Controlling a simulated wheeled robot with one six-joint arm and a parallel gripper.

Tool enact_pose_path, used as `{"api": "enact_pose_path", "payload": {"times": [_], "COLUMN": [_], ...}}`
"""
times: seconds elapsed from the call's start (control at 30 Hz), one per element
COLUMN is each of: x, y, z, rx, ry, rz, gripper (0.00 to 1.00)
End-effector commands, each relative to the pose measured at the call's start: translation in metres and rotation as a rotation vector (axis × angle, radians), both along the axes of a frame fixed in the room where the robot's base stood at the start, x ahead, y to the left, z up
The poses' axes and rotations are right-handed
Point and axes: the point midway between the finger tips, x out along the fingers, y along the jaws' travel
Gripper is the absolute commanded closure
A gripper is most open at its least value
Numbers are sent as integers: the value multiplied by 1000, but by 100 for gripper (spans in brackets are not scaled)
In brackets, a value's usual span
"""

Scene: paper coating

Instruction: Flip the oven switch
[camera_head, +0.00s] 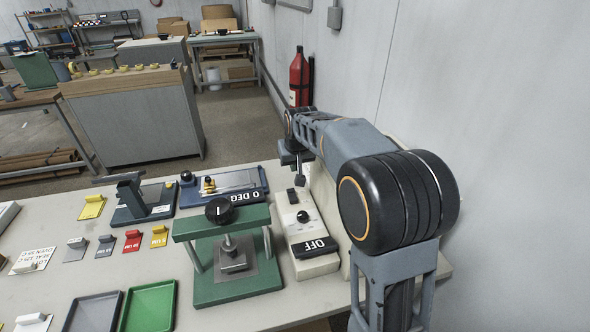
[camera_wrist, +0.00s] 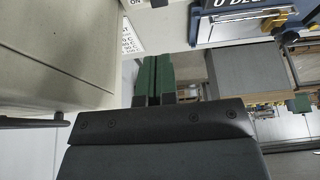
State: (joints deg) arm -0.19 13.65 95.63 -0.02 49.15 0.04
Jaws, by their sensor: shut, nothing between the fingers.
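A cream switch box (camera_head: 317,266) stands on the bench at the right, with a black OFF label (camera_head: 315,246), a round black knob (camera_head: 303,216) and a small black rocker (camera_head: 292,195). An ON label (camera_wrist: 136,2) shows at the top edge of the wrist view. A cream housing, probably the oven (camera_wrist: 55,50), fills the left of the wrist view; my arm hides most of it in the head view. My gripper (camera_head: 300,181) hangs near the box's far end. Its green fingers (camera_wrist: 153,80) are together and empty. Whether it touches anything is unclear.
A green press (camera_head: 235,285) with a black knob stands left of the switch box. A blue 0 DEG device (camera_head: 225,188) lies behind the press. Colored blocks and trays lie farther left. A wall with a red fire extinguisher (camera_head: 299,75) is behind my arm.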

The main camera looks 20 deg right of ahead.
Motion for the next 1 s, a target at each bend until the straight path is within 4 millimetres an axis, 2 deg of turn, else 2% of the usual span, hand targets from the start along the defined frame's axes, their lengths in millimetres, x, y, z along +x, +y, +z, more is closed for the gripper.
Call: {"api": "enact_pose_path", "payload": {"times": [0.3, 0.5, 0.73, 1.0], "x": [21, 32, 37, 38], "y": [-1, -2, -2, -2], "z": [-56, -87, -109, -116], "rx": [0, 0, 0, 0], "ry": [6, 5, 3, 0], "rz": [-2, -3, -3, -3], "gripper": [100, 100, 100, 100]}}
